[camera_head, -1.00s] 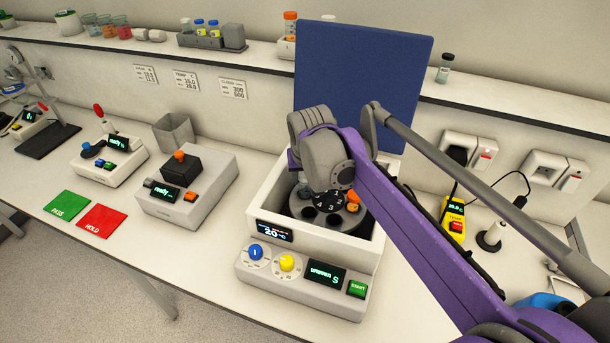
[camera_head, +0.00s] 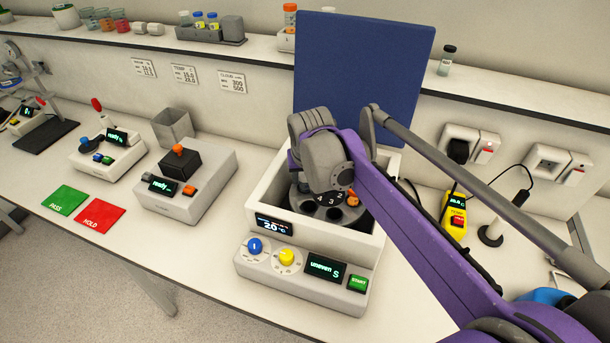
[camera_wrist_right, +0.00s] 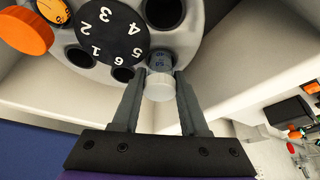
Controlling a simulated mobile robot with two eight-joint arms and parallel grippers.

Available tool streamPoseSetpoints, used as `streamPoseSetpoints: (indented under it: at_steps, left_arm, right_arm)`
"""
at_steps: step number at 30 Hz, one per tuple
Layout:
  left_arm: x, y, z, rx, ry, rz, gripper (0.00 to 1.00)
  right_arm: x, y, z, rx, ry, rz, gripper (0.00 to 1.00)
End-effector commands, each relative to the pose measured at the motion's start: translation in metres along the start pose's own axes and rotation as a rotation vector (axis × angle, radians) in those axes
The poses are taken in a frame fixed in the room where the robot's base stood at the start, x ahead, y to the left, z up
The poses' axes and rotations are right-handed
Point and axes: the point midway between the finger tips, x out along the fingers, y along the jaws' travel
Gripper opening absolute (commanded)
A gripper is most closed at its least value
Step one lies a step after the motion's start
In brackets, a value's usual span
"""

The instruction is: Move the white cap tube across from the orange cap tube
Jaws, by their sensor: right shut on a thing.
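I cannot tell whether the tube is fully seated in a hole. The orange cap tube (camera_wrist_right: 25,30) is at the left of that view. The grey rotor (camera_head: 342,217) sits inside the white centrifuge (camera_head: 258,205). In the head view my right wrist covers the fingers and the white cap tube. My left gripper is not in view.
The centrifuge walls surround the rotor closely, with the blue lid (camera_head: 365,75) standing behind. Its display (camera_head: 325,268) reads "uneven". Empty rotor holes (camera_wrist_right: 165,12) show beside the held tube. A shelf (camera_head: 120,42) with racks runs along the back.

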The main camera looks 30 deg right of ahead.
Motion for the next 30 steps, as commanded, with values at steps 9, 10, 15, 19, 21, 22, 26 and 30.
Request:
streamPoseSetpoints:
  at_steps: [9, 10, 15, 19, 21, 22, 26, 30]
  left_arm:
    - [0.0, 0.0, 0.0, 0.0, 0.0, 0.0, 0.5]
    - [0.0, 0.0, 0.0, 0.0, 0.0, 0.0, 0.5]
    - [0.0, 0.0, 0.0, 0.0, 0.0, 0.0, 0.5]
    - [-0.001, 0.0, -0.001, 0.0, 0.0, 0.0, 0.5]
    - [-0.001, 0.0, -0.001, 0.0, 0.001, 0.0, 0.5]
    - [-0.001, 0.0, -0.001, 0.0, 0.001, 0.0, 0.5]
    - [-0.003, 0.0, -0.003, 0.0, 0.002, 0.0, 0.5]
    - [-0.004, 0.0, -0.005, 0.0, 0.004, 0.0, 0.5]
  right_arm:
    - [-0.001, 0.0, 0.0, 0.0, 0.0, 0.0, 0.78]
    - [-0.001, 0.0, 0.0, 0.0, 0.0, 0.0, 0.78]
    - [-0.001, 0.0, 0.0, 0.0, 0.0, 0.0, 0.78]
    - [-0.003, 0.0, 0.0, 0.0, 0.0, 0.0, 0.78]
    - [-0.008, 0.0, -0.001, 0.0, 0.0, 0.0, 0.78]
    - [-0.012, 0.0, -0.001, 0.0, 0.0, 0.0, 0.78]
    - [-0.035, 0.0, 0.0, 0.0, 0.0, 0.0, 0.78]
    - [-0.065, 0.0, 0.0, 0.0, 0.0, -0.001, 0.78]
